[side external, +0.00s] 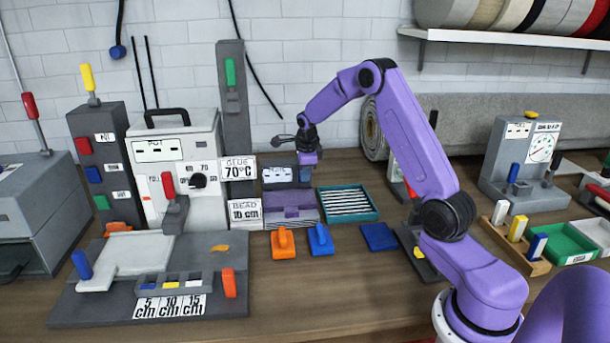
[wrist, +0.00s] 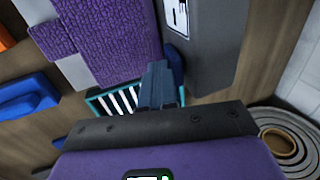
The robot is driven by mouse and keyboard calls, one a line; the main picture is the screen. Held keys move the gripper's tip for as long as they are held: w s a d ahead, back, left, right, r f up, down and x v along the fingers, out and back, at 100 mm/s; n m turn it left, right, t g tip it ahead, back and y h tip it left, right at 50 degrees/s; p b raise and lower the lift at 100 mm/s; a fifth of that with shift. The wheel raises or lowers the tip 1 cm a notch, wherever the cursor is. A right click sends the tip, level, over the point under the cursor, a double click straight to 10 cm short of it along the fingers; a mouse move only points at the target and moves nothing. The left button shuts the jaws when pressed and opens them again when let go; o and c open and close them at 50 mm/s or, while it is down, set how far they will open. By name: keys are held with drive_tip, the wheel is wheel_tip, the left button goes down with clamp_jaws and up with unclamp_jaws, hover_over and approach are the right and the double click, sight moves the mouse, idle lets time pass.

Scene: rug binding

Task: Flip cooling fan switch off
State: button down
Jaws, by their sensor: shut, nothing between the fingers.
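My gripper (side external: 307,158) is in the middle of the side external view, pointing down over a low grey box (side external: 277,176) with a white label. Its fingers (wrist: 158,85) are shut and empty in the wrist view. The box (wrist: 205,50) is close beside the fingertips in that view. A dark blue part (wrist: 174,62) shows at the box's edge just behind the fingers; I cannot tell if they touch it. It may be a switch lever, but its position cannot be read. No label that I can read names a cooling fan.
A purple rug piece (side external: 292,212) lies in front of the box. A teal tray (side external: 374,213) with a striped grille is to its right. Orange (side external: 283,244) and blue (side external: 320,240) handled blocks lie in front. A tall grey post (side external: 234,120) stands left; a rolled rug (side external: 372,130) lies behind.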

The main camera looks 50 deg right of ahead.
drive_tip(key=shift+r, duration=0.5)
drive_tip(key=shift+s+a+r, duration=0.15)
drive_tip(key=shift+s+a, duration=0.25)
drive_tip(key=shift+a, duration=0.05)
drive_tip(key=shift+s+a+r, duration=0.4)
drive_tip(key=shift+s+a, duration=0.15)
drive_tip(key=shift+s+a+r, duration=0.35)
drive_tip(key=shift+s+a, duration=0.15)
drive_tip(key=shift+a, duration=0.05)
drive_tip(key=v, duration=0.9)
drive_tip(key=shift+f, duration=0.15)
drive_tip(key=shift+s+a+f, duration=0.15)
drive_tip(key=shift+f, duration=0.35)
